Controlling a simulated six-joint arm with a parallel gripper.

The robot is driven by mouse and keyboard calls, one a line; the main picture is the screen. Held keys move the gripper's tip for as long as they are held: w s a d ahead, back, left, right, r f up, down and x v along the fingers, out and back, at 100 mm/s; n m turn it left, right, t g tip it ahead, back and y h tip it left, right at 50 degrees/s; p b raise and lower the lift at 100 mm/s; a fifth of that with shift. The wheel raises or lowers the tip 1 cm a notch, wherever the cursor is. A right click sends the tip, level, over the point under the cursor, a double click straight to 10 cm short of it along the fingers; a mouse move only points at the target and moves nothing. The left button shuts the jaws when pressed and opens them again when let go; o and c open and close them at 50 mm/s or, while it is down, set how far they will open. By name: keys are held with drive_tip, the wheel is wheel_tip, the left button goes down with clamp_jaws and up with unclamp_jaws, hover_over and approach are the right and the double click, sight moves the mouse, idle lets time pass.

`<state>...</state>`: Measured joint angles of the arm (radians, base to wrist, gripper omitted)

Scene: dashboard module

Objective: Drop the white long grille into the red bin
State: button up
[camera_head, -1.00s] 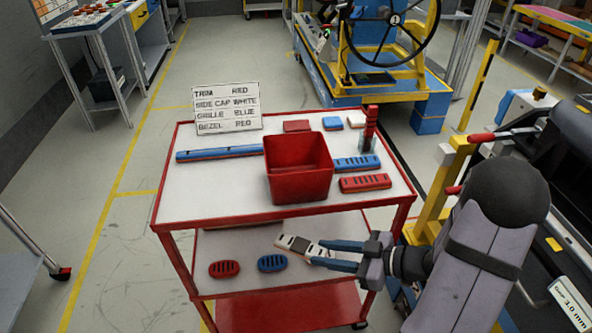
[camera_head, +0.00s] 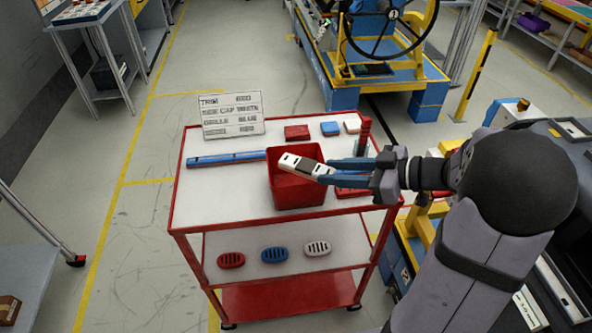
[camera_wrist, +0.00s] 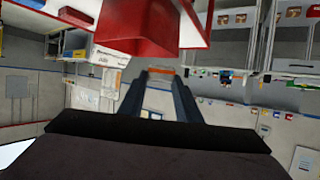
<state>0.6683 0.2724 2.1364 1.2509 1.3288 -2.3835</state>
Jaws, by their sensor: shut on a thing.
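The white long grille (camera_head: 305,165), a pale bar with dark slots, is held in my gripper (camera_head: 330,170). My gripper is shut on its right end, and the grille points left and slightly up. In the head view it overlaps the opening of the red bin (camera_head: 297,196), which stands on the cart's top; the exact height above the rim is hard to tell. In the wrist view my gripper (camera_wrist: 161,78) has a thin orange-edged strip between its fingertips. The bin (camera_wrist: 150,30) fills the upper middle there.
The red-edged cart (camera_head: 215,195) holds a blue bar (camera_head: 225,159), small blocks at the back and a red post (camera_head: 365,130). A red grille (camera_head: 350,192) is partly hidden behind my gripper. A sign (camera_head: 232,115) stands back left. Oval vents lie on the lower shelf.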

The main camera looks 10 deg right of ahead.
drive_tip(key=w+r+m+t+h+p, duration=0.2)
drive_tip(key=w+r, duration=0.4)
drive_tip(key=r, duration=0.1)
wheel_tip(320, 180, down, 6)
drive_tip(key=shift+w+a, duration=0.15)
idle(0.4)
drive_tip(key=shift+f, duration=0.1)
drive_tip(key=o, duration=1.1)
drive_tip(key=shift+o, duration=0.2)
drive_tip(key=b+v, duration=0.3)
drive_tip(key=v, duration=0.4)
